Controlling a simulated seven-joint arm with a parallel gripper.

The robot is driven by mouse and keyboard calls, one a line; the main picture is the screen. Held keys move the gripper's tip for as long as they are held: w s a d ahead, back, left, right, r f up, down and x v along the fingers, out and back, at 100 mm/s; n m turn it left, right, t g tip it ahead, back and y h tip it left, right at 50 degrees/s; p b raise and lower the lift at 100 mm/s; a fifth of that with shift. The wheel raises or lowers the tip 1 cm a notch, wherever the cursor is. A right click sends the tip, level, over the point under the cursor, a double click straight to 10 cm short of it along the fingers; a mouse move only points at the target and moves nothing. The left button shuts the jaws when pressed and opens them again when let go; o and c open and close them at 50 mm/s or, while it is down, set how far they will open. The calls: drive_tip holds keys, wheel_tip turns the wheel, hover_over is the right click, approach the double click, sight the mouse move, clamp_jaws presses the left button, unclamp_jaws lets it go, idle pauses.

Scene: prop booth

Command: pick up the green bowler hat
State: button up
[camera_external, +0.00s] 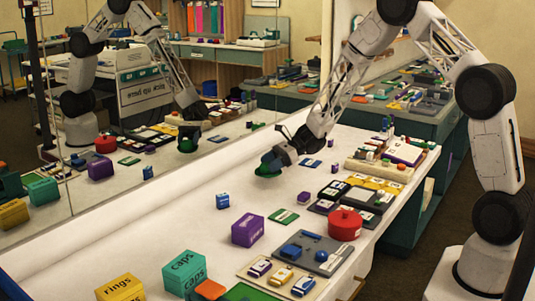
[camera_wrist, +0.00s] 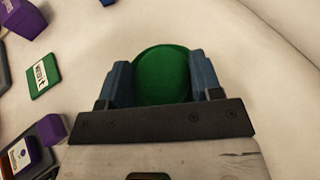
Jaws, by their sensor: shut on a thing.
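The green bowler hat (camera_external: 267,168) is at the far middle of the white table, under my gripper (camera_external: 272,158). In the wrist view the hat (camera_wrist: 162,76) shows as a dark green rounded shape between the two blue fingers of my gripper (camera_wrist: 160,68). The fingers are shut on it, one on each side. The lower part of the hat is hidden by the gripper's dark crossbar. I cannot tell whether the hat touches the table or is slightly above it.
Teal (camera_external: 184,272) and yellow boxes (camera_external: 121,289) are at front left. The table around the hat is mostly clear.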

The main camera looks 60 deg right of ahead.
drive_tip(key=s, duration=0.4)
drive_tip(key=s+r, duration=0.1)
drive_tip(key=s, duration=0.9)
drive_tip(key=shift+s+a+r, duration=0.1)
drive_tip(key=shift+a+r, duration=0.1)
drive_tip(key=shift+a, duration=0.1)
